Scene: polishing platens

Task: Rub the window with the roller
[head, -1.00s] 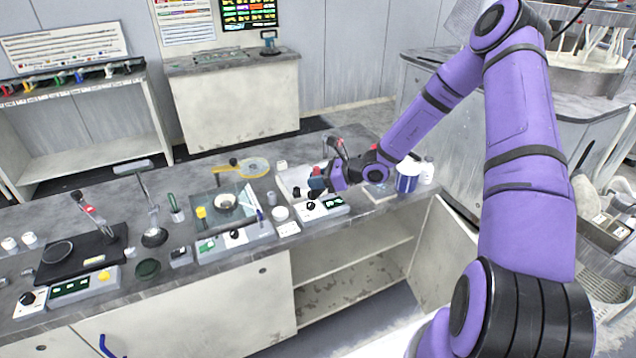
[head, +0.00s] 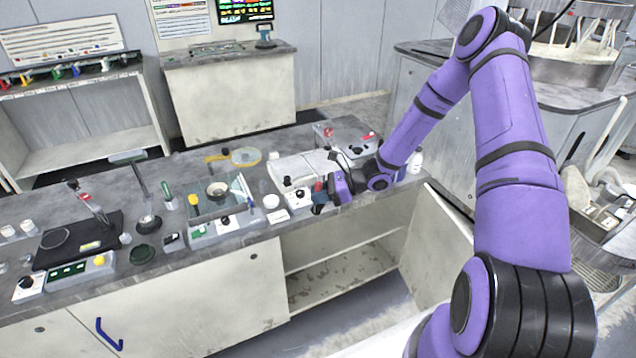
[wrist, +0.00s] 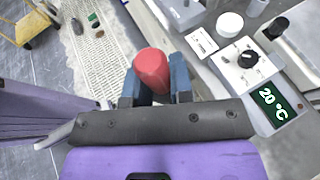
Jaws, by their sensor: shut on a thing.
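My gripper (head: 319,198) is low over the counter's front edge in the head view. Its blue fingers are shut on a red-ended piece (wrist: 152,70), seen end-on in the wrist view (wrist: 156,88); I take it for the roller's handle. The rest of the roller is hidden or too small to make out. A clear pane (head: 240,187) stands tilted on a white device left of my gripper in the head view; it may be the window. My gripper is apart from it.
A control box with a dial and a 20 °C display (wrist: 277,106) is close to my gripper. White round pieces, small tools and a black mat (head: 75,240) crowd the counter (head: 205,165). An open cabinet (head: 345,265) lies below.

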